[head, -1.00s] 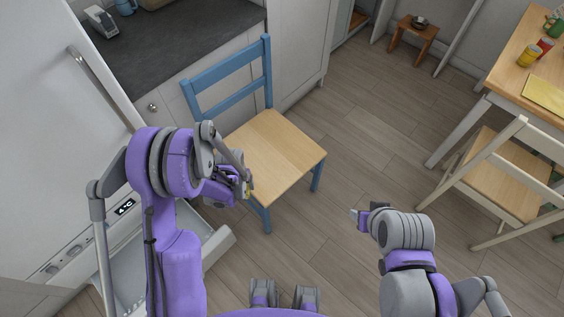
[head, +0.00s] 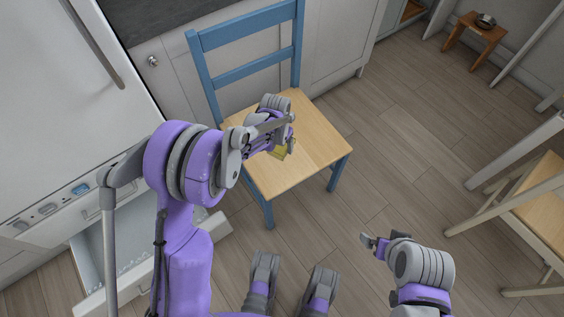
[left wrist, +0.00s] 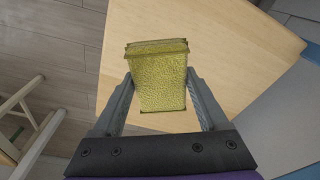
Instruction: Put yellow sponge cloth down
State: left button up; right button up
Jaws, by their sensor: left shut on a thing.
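The yellow sponge cloth (left wrist: 158,80) is a block with a grainy face, held between the two fingers of my left gripper (left wrist: 160,90) in the left wrist view. In the head view the left gripper (head: 287,142) is over the wooden seat (head: 315,135) of the blue chair, and a small part of the cloth (head: 278,152) shows below it. The seat also fills much of the left wrist view (left wrist: 225,35). I cannot tell whether the cloth touches the seat. My right gripper (head: 373,242) is over the floor, away from the chair; its opening is unclear.
The blue chair back (head: 245,42) rises behind the seat, against white cabinets. An open drawer (head: 150,262) juts out at lower left. A pale wooden chair (head: 525,205) is at the right. A small stool (head: 475,38) stands far back. The floor between is clear.

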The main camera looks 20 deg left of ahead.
pick_arm(q)
notch_tip(320, 180, down, 9)
jog(key=shift+f+b, duration=0.15)
jog(key=shift+b, duration=0.75)
